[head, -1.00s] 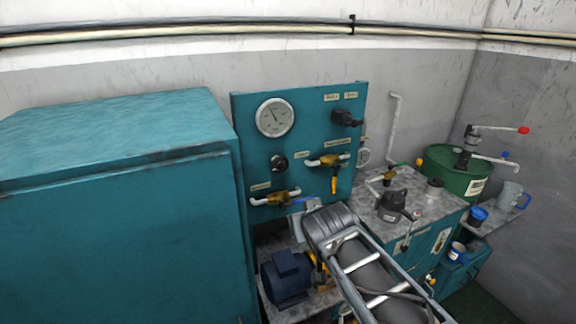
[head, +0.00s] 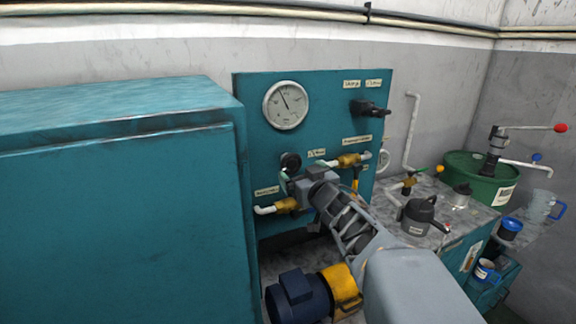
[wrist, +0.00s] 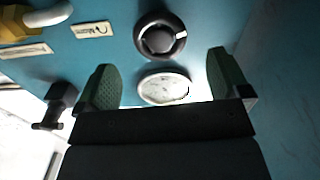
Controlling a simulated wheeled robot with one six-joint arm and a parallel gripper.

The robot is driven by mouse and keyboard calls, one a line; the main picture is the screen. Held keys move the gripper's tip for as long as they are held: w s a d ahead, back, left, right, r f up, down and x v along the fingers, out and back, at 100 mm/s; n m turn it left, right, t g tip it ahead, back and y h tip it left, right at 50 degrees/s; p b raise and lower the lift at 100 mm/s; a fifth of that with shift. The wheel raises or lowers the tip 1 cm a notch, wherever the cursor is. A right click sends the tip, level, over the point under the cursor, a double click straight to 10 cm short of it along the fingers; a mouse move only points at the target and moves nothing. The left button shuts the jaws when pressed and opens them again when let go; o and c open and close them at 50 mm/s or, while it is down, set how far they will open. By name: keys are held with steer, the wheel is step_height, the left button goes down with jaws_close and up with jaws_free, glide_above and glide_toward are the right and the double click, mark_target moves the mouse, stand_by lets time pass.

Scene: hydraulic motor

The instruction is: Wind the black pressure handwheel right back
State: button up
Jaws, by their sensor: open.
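The black pressure handwheel (head: 290,162) is a small round knob on the teal panel, below the white dial gauge (head: 285,105). In the wrist view the handwheel (wrist: 160,38) shows whole, with a dark ring and a grey-streaked hub. My gripper (head: 286,179) is close in front of the panel, just below the handwheel. In the wrist view its two green-padded fingers (wrist: 162,62) are spread wide and empty. The handwheel lies just beyond the fingertips, roughly centred between them. I see no contact. The gauge needle points up and slightly left.
A black handle (head: 368,107) juts out at the panel's upper right. A blue motor (head: 297,296) stands below. A teal cabinet (head: 120,220) fills the left.

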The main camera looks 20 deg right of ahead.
mark_target(293, 165)
steer(key=w, duration=0.7)
steer(key=shift+w, duration=0.35)
steer(key=c, duration=0.9)
